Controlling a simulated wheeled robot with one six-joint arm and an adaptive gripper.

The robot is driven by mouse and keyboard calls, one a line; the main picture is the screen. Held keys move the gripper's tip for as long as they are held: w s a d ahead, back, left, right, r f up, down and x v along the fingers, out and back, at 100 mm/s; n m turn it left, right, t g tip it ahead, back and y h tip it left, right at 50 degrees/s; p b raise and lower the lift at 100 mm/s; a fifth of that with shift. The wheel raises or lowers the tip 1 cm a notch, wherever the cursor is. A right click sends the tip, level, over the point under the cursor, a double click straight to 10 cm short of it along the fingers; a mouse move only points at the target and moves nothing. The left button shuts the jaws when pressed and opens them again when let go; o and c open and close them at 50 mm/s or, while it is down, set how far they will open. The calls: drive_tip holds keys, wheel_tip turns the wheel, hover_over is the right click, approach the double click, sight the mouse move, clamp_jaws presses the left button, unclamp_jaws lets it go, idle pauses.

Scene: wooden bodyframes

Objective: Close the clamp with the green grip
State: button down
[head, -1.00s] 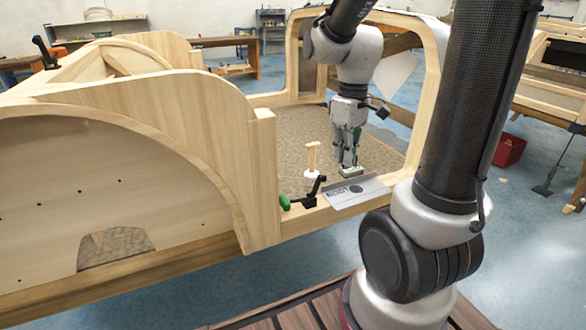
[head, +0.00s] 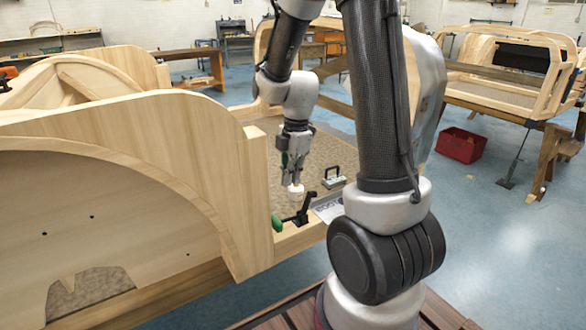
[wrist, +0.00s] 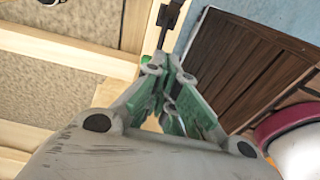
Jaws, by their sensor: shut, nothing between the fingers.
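The clamp (head: 300,214) sits on the wooden sill of the near frame, with its green grip (head: 277,222) at the left end and a dark lever standing up at the right. My gripper (head: 293,182) points down in the head view, above and a little behind the clamp and apart from it. Its fingers are shut and empty. In the wrist view the green-padded fingertips (wrist: 166,62) meet, and a dark part of the clamp (wrist: 168,18) shows beyond them at the top. The green grip cannot be made out there.
A white mallet head (head: 296,190) shows just under my gripper. A small block with a handle (head: 333,177) lies to the right. A metal plate (head: 327,209) lies on the sill beside the clamp. A tall wooden panel (head: 190,140) rises on the left.

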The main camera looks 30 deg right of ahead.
wheel_tip(320, 180, down, 6)
drive_tip(key=shift+a+r, duration=0.15)
drive_tip(key=shift+r, duration=0.1)
drive_tip(key=shift+d+f, duration=0.15)
drive_tip(key=shift+d, duration=0.5)
drive_tip(key=shift+d+f, duration=0.15)
drive_tip(key=shift+d, duration=0.45)
drive_tip(key=shift+d+f, duration=0.2)
drive_tip(key=shift+d, duration=0.35)
drive_tip(key=shift+w+d, duration=0.1)
drive_tip(key=shift+d, duration=0.05)
drive_tip(key=shift+d+y, duration=0.2)
drive_tip(key=shift+y, duration=0.2)
